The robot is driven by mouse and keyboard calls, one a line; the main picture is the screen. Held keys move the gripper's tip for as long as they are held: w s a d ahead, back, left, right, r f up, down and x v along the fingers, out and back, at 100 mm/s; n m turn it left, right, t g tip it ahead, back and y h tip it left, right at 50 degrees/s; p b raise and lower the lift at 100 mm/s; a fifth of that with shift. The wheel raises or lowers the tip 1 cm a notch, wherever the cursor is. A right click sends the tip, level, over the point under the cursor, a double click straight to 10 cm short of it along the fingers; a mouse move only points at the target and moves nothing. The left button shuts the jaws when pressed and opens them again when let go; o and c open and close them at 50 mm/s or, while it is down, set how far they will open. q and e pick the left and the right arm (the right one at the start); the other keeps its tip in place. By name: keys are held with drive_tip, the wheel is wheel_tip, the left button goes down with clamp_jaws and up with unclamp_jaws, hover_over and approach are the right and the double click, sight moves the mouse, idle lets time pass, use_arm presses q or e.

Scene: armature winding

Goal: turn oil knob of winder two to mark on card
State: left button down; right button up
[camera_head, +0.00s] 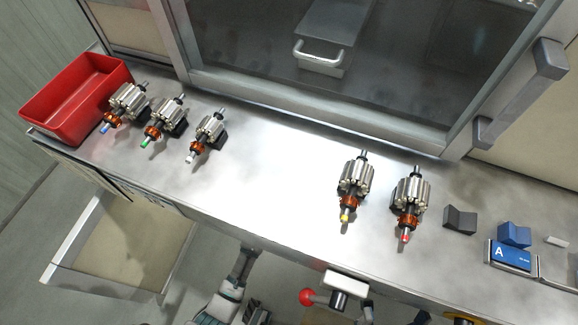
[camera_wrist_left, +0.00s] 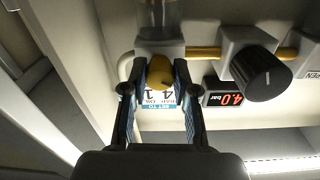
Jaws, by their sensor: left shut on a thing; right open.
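A yellow knob (camera_wrist_left: 160,72) is in the middle of the left wrist view. My left gripper (camera_wrist_left: 160,80) is shut on it, one blue-padded finger on each side. A white card (camera_wrist_left: 158,99) with a blue strip and large dark print shows between the fingers, behind the knob. The print is upside down and partly hidden, so I cannot read the mark. In the head view I cannot make out the yellow knob in my left gripper. My right gripper is open and empty, low in the head view, and little of it shows clearly.
A black knob (camera_wrist_left: 264,74) on a white block and a red 4.0 bar display (camera_wrist_left: 223,99) are right of the yellow knob.

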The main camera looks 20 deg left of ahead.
use_arm(q)
drive_tip(key=shift+d+f+m+p, duration=0.1)
drive_tip(key=shift+m+p, duration=1.9)
drive_tip(key=shift+m, duration=1.5)
use_arm(e)
drive_tip(key=w+a+f+n+g+y, duration=0.2)
drive_tip(key=w+f+n+g, duration=0.1)
drive_tip(key=w+f+g, duration=0.3)
drive_tip(key=shift+w+f+g, duration=0.3)
drive_tip(key=shift+w+g, duration=0.65)
drive_tip(key=shift+g, duration=0.55)
drive_tip(key=shift+f, duration=0.1)
use_arm(q)
drive_tip(key=c, duration=0.9)
unclamp_jaws()
use_arm(e)
drive_tip(key=shift+w, duration=0.1)
drive_tip(key=shift+d, duration=0.1)
